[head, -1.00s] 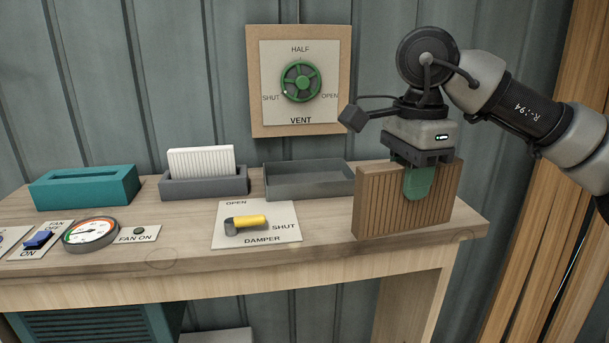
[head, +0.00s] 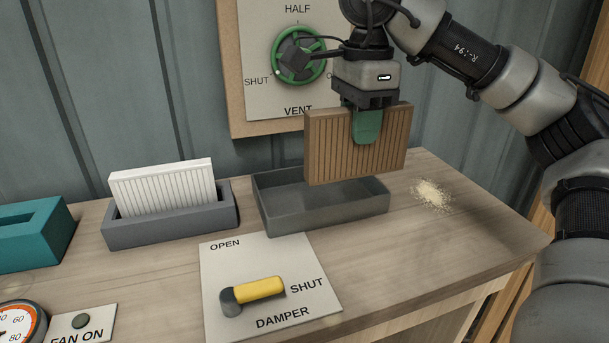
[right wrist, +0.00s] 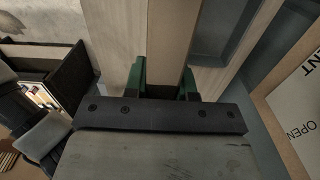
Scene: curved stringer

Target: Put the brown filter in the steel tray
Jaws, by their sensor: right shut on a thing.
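The brown filter (head: 335,150) is a pleated upright panel. My right gripper (head: 367,128) is shut on its top edge and holds it in the air, over the back right part of the steel tray (head: 325,216). The tray is a grey, open, shallow box on the bench; the part of it that shows is empty. In the right wrist view the green fingers (right wrist: 163,80) sit on either side of the filter's top edge (right wrist: 172,45). My left gripper is not in view.
A white filter (head: 163,188) stands in a grey holder (head: 170,230) left of the tray. A damper plate with a yellow handle (head: 258,288) lies in front. Pale dust (head: 432,194) lies right of the tray. The vent wheel (head: 298,56) is on the wall behind.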

